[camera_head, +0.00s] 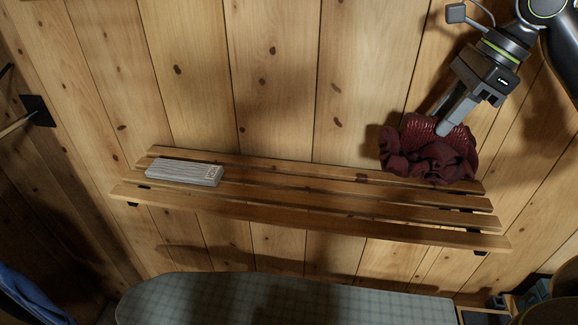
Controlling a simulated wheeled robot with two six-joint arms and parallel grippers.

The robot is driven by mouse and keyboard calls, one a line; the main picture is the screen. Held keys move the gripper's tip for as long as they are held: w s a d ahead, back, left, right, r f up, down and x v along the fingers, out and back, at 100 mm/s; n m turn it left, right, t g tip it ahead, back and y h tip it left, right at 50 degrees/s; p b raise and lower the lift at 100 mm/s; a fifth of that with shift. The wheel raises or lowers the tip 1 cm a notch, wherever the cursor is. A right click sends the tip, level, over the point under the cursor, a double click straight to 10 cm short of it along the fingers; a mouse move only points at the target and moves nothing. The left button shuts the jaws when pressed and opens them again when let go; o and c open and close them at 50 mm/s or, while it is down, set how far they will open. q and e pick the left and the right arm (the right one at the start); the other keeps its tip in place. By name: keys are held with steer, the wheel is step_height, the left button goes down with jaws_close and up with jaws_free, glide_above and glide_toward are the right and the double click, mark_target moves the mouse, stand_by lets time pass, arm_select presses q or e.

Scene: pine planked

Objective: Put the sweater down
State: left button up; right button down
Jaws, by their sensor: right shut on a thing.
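The sweater (426,157) is a dark red, crumpled knitted bundle. It is at the right end of a slatted wooden shelf (310,208), over the rear slats; I cannot tell whether it rests on them or hangs just above. My right gripper (444,124) comes down from the upper right and is shut on the top of the sweater, with one grey finger in plain view. The other finger is mostly hidden. My left gripper is not in view.
A grey, wood-grained block (184,172) lies on the left end of the shelf. The middle of the shelf is clear. A checked ironing board (280,300) is below. A dark wall bracket (38,111) is at left, and blue cloth (28,297) hangs at lower left.

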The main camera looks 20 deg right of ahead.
mark_target(438, 146)
steer(key=shift+w+r, duration=0.1)
steer(key=shift+w, duration=0.15)
steer(key=shift+s+r, duration=0.1)
steer(key=shift+s, duration=0.35)
steer(key=shift+s+f, duration=0.25)
steer(key=shift+s, duration=0.05)
steer(key=f, duration=0.4)
steer(key=shift+w+f, duration=0.25)
steer(key=shift+f, duration=0.7)
step_height(438, 146, down, 3)
steer(key=shift+s+r, duration=0.1)
steer(key=shift+f, duration=0.35)
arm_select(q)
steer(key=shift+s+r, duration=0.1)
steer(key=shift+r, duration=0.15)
